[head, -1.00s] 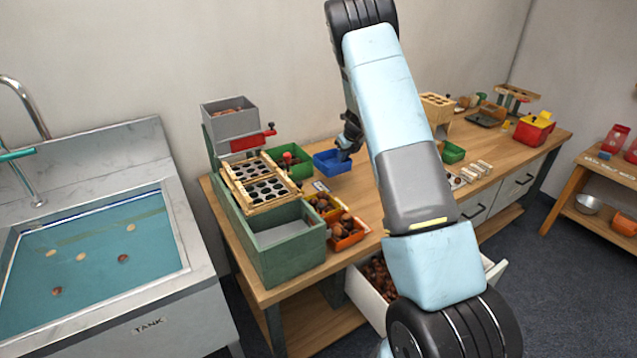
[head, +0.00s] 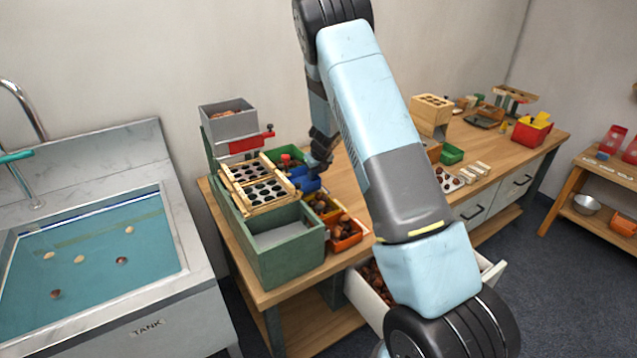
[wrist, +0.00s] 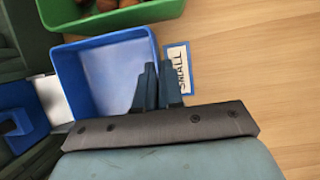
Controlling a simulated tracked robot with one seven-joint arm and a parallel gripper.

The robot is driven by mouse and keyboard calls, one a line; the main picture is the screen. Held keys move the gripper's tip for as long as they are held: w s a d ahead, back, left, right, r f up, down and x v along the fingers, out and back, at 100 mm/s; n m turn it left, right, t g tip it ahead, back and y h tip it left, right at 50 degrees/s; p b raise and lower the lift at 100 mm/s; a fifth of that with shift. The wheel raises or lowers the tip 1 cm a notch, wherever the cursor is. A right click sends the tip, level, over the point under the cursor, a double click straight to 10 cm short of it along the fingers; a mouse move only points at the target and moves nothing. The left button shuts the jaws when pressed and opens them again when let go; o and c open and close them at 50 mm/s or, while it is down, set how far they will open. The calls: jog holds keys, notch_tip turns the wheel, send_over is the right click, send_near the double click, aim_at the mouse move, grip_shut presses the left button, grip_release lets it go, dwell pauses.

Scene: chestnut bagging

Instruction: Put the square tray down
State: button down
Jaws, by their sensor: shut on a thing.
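The blue square tray (wrist: 108,75) looks empty in the wrist view. It also shows in the head view (head: 311,185), partly hidden by my gripper. My gripper (wrist: 158,78) is shut on the tray's right wall, with one finger inside and one outside. In the head view my gripper (head: 317,166) is low over the left part of the bench.
A green bin with chestnuts (wrist: 112,16) sits close to the tray. Another blue container (wrist: 22,120) is at the left. Yellow (head: 322,205) and orange (head: 345,234) bins stand nearer the front edge. The wood right of the label is bare.

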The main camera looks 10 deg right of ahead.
notch_tip(320, 180, down, 3)
jog(key=shift+f, duration=0.2)
jog(key=shift+s+a+f, duration=0.1)
jog(key=shift+a+f, duration=0.1)
jog(key=shift+f, duration=0.15)
jog(key=c, duration=1.3)
grip_release()
jog(key=shift+o, duration=0.2)
